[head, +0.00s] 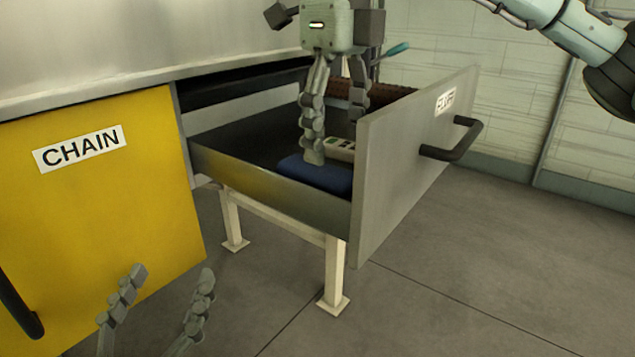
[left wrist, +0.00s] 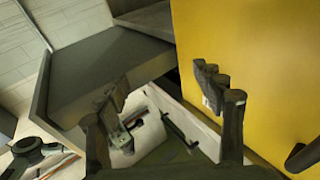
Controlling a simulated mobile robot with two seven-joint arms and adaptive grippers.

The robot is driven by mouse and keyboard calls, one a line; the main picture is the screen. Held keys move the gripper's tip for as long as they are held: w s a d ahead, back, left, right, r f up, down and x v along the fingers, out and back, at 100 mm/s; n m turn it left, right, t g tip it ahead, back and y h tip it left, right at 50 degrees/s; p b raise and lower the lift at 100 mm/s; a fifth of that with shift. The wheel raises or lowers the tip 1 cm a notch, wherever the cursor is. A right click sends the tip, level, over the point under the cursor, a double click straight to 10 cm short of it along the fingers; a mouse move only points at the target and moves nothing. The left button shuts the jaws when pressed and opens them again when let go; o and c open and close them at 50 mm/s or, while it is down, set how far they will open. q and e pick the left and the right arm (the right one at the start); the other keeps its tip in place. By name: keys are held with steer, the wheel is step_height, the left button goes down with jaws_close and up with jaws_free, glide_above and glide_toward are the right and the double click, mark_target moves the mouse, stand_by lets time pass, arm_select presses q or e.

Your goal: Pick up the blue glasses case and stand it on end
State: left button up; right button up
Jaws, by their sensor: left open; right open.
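The blue glasses case (head: 325,177) lies flat in the open drawer, near its front left corner. My right gripper (head: 337,130) points down into the drawer with its fingers spread. One fingertip is at the back edge of the case; I cannot tell if it touches. That finger hides a little of the case. My left gripper (head: 172,273) is open and empty, low in front of the yellow panel. Its fingers also show in the left wrist view (left wrist: 162,95), where the case is not visible.
The drawer (head: 270,186) has raised side walls and a front panel (head: 400,165) with a dark handle (head: 455,143). A pale item with coloured marks (head: 341,149) lies close behind the case. A brown item (head: 392,92) and a teal-handled tool (head: 393,50) are further back.

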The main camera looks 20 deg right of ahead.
mark_target(339, 173)
steer(key=f, duration=0.4)
steer(key=shift+s+d+f, duration=0.1)
steer(key=shift+s+f, duration=0.15)
arm_select(q)
steer(key=r, duration=0.1)
steer(key=r+t, duration=0.1)
steer(key=s+d+r, duration=0.1)
steer(key=shift+s+r+h, duration=0.1)
steer(key=shift+r+h, duration=0.05)
steer(key=shift+h, duration=0.25)
arm_select(e)
steer(key=shift+c, duration=0.3)
steer(key=c, duration=1.2)
